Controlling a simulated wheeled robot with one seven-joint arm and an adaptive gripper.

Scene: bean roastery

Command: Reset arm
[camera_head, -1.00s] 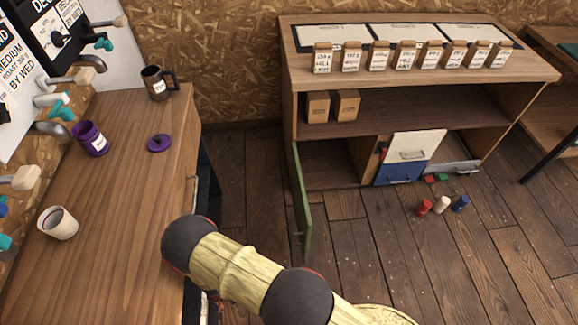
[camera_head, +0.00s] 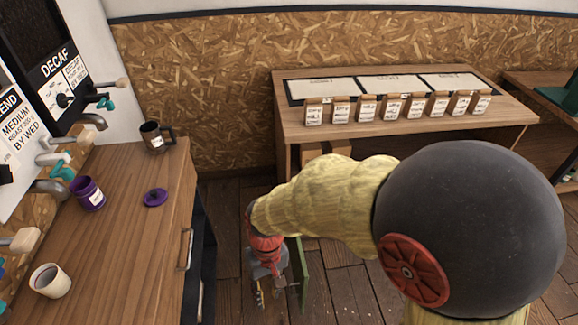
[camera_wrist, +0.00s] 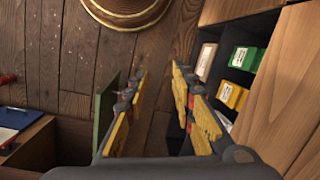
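My gripper (camera_head: 265,292) hangs low in the gap between the counter and the shelf unit, pointing down. In the wrist view my gripper (camera_wrist: 158,82) has its two yellow-padded fingers apart with nothing between them. My arm spans the centre and right of the head view and hides much of the lower shelf unit.
The wooden counter (camera_head: 120,235) at left holds a purple cup (camera_head: 88,194), purple lid (camera_head: 155,198), dark mug (camera_head: 155,137) and white cup (camera_head: 50,281). Boxes (camera_wrist: 232,96) sit in a dark compartment.

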